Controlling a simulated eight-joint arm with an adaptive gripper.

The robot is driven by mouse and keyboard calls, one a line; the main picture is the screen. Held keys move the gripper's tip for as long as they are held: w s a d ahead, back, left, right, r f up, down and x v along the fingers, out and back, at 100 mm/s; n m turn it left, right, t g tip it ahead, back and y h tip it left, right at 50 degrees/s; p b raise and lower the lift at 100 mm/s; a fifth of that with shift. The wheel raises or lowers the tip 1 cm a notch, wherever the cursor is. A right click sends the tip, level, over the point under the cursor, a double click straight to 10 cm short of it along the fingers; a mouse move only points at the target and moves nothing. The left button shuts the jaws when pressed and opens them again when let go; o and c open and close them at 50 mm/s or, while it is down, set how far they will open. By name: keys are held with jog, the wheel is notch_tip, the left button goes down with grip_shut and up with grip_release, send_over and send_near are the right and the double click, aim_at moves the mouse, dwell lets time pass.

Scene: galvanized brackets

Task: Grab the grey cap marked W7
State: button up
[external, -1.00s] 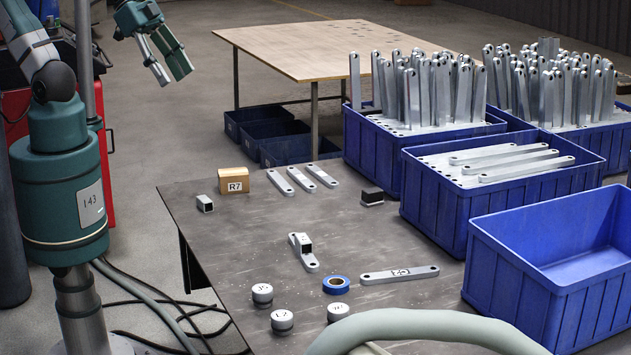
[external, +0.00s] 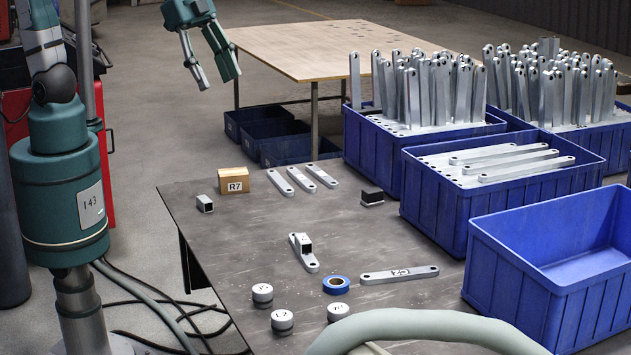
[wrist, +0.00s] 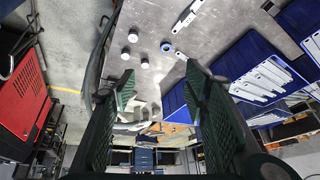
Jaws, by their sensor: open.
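Three round grey caps with pale tops stand on the near part of the dark table: a left one (external: 262,294), a middle one (external: 282,321) and a right one (external: 338,311). Their tops carry small dark marks, too small for me to tell surely which reads W7. The wrist view shows the three caps, one of them at the top (wrist: 133,36), beyond my fingers. My gripper (external: 216,80) is open and empty, high up and well away from the caps, toward the far left of the table.
A blue tape roll (external: 337,285) lies close to the right cap. Flat brackets (external: 400,275), a box marked R7 (external: 233,181) and small blocks (external: 372,196) are spread on the table. Blue crates (external: 480,225) stand along the right. A thick pale hose (external: 420,325) arches across the front.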

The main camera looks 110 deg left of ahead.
jog(key=w+d+f+m+g, duration=0.1)
jog(key=w+d+f+m, duration=0.2)
jog(key=w, duration=0.8)
jog(key=m+g+h+b, duration=0.1)
jog(key=m+g+h, duration=0.15)
jog(key=m, duration=0.45)
send_over(338, 308)
jog(key=s+a, duration=0.1)
jog(key=a, duration=0.1)
notch_tip(338, 308, down, 33)
jog(key=shift+s+f+g, duration=0.15)
jog(key=shift+s+g, duration=0.05)
jog(key=shift+g, duration=0.25)
jog(key=shift+a+y, duration=0.1)
jog(key=shift+y, duration=0.15)
jog(key=shift+x, duration=1.3)
jog(key=shift+w+b+x, duration=0.15)
jog(key=shift+b+x, duration=0.15)
jog(key=shift+x, duration=1)
jog(key=shift+w+b+x, duration=0.15)
jog(key=shift+b+x, duration=0.15)
jog(key=shift+x, duration=1)
